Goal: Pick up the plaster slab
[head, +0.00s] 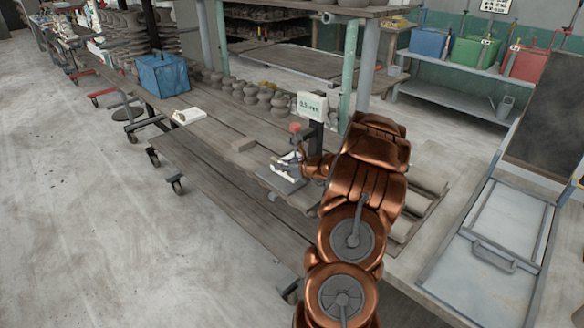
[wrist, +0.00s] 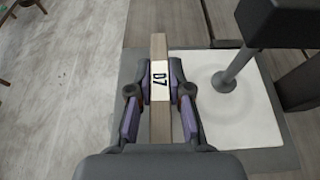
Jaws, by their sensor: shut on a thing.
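My gripper (wrist: 158,98) is shut on a narrow pale-brown bar (wrist: 160,130) with a white label reading D7. The bar runs lengthwise between the two fingers and sticks out beyond them. I cannot tell whether this bar is the plaster slab. A flat white square (wrist: 255,125) lies just right of the gripper on a grey board. A dark post with a round foot stands over it. In the head view my gripper (head: 291,166) is small, over the bench at a grey plate (head: 283,183); the bar is hard to make out there.
Several clay pots line the bench's back, near a blue bin (head: 163,75) and a white pad (head: 188,115). Open floor lies left.

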